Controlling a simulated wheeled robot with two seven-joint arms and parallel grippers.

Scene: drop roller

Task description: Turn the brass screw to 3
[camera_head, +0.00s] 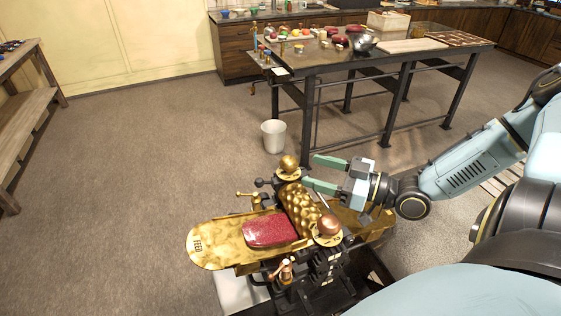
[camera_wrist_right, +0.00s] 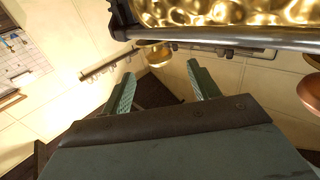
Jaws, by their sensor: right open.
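The drop roller (camera_head: 302,206) stands at the front with a textured gold roller across it. A round brass screw knob (camera_head: 288,163) tops its far end, and a copper knob (camera_head: 328,228) tops its near end. My right gripper (camera_head: 314,173) is open and empty, just right of the brass knob. In the right wrist view the brass knob (camera_wrist_right: 158,54) shows beyond and between the spread fingers (camera_wrist_right: 160,74), apart from them. The copper knob (camera_wrist_right: 311,92) is at that view's right edge. No numbers can be read at the screw. My left gripper is out of view.
A dark red slab (camera_head: 270,230) lies on the roller's golden tray (camera_head: 210,243). A small brass handle (camera_head: 247,195) sticks out at the left. Behind are a white bucket (camera_head: 273,136) and a laden dark worktable (camera_head: 335,63). Open floor lies to the left.

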